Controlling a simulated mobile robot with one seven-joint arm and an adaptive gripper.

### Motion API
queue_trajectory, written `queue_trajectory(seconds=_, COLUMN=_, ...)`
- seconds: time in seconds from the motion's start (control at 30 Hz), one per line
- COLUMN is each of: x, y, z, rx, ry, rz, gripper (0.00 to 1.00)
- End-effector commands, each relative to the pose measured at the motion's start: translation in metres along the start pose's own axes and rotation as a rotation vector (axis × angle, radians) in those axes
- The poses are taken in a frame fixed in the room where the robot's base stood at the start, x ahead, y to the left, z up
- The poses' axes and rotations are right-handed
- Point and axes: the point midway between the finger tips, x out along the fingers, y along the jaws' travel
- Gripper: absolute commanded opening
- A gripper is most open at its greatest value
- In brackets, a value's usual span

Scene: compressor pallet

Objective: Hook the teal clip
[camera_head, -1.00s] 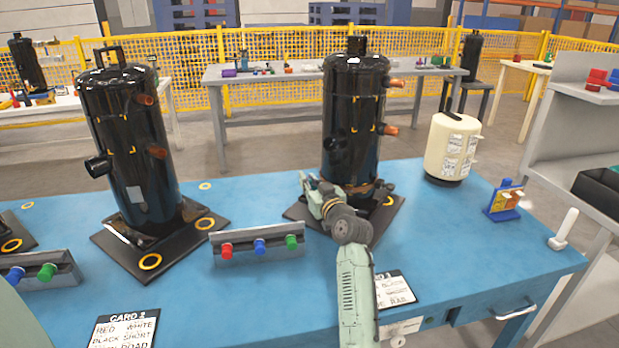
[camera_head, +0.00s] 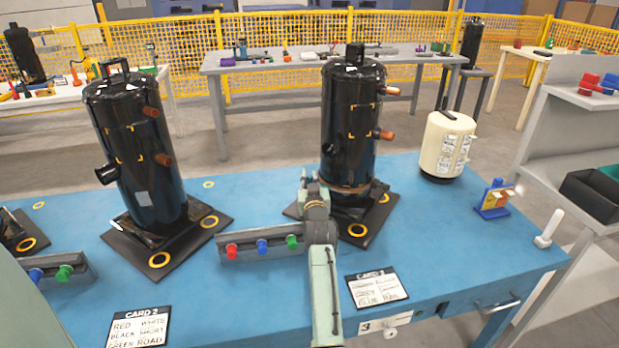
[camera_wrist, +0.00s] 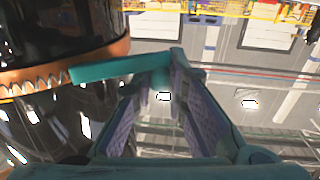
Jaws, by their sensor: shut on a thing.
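The teal clip (camera_wrist: 115,67) shows in the wrist view as a short flat bar. My gripper (camera_wrist: 172,66) is shut on its right end. The clip's free left end overlaps the edge of a copper band (camera_wrist: 62,73) with a toothed edge, which runs round a black compressor (camera_wrist: 60,30). I cannot tell whether clip and band touch. In the head view my gripper (camera_head: 311,180) is at the lower front left of the middle black compressor (camera_head: 350,115), near the band at its foot. The clip cannot be made out there.
Another black compressor (camera_head: 138,150) stands on a dark plate to the left. A rack with red, blue and green knobs (camera_head: 262,244) is close to my arm. A cream canister (camera_head: 446,146) and a blue stand (camera_head: 495,200) are at the right.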

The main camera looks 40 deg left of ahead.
Motion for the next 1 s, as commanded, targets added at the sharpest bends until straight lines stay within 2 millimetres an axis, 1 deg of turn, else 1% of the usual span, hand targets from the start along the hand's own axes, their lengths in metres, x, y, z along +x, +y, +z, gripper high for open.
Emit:
queue_trajectory(seconds=0.2, x=0.000, y=0.001, z=-0.001, rx=-0.002, ry=0.002, rz=0.002, gripper=0.00)
queue_trajectory(seconds=0.23, x=0.000, y=0.001, z=-0.001, rx=-0.002, ry=0.002, rz=0.002, gripper=0.14)
queue_trajectory(seconds=0.53, x=0.000, y=0.001, z=0.000, rx=0.000, ry=0.000, rz=0.001, gripper=0.34)
queue_trajectory(seconds=0.87, x=-0.001, y=0.001, z=0.000, rx=0.000, ry=0.000, rz=0.000, gripper=0.34)
queue_trajectory(seconds=0.97, x=-0.009, y=0.001, z=0.001, rx=0.000, ry=0.000, rz=0.000, gripper=0.34)
queue_trajectory(seconds=1.0, x=-0.014, y=0.001, z=0.001, rx=0.000, ry=-0.001, rz=0.000, gripper=0.34)
